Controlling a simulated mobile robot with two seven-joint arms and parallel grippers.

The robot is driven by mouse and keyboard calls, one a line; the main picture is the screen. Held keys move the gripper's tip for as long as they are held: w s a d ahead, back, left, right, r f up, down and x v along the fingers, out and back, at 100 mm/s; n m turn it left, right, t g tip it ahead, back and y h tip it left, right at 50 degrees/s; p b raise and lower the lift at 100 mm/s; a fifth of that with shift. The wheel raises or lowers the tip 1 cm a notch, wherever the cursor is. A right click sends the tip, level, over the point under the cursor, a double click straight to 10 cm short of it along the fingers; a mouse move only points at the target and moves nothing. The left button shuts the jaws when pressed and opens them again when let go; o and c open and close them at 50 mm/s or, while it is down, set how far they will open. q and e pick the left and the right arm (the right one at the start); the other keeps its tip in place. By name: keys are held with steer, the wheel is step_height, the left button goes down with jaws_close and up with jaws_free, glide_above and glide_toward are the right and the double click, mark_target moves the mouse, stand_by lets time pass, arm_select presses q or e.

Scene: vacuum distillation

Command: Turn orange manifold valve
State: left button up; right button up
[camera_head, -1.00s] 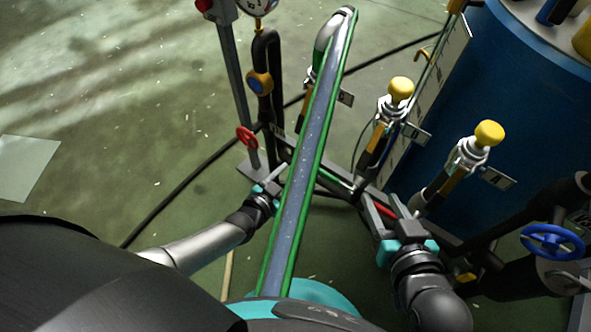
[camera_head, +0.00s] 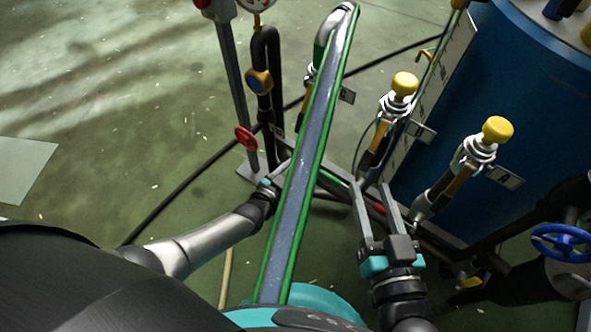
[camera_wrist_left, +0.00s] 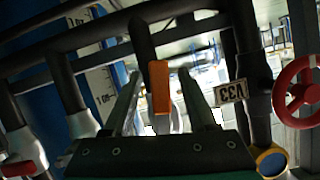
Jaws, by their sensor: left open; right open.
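The orange valve handle (camera_wrist_left: 159,88) shows in the left wrist view, upright below a dark horizontal pipe. It lies between the two fingers of my left gripper (camera_wrist_left: 160,76) in the picture, with a gap on each side. The gripper is open; I cannot tell how deep the handle sits between the fingers. In the head view, my left gripper (camera_head: 268,185) is at the manifold, partly hidden behind the long green-edged bar. I cannot make out the orange handle there. My right gripper (camera_head: 371,188) is open and empty, right of the bar, its fingers pointing toward the manifold pipes.
A red handwheel (camera_head: 246,140) stands left of the manifold. Two yellow-topped valves (camera_head: 404,85) (camera_head: 496,130) and a blue tank (camera_head: 500,75) are at the right. A blue handwheel (camera_head: 560,243) is at the lower right. A V33 label (camera_wrist_left: 231,92) hangs near the left gripper. Floor at left is open.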

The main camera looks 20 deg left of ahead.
arm_select(q)
steer(key=shift+c, duration=0.3)
jaws_close()
stand_by(1.1)
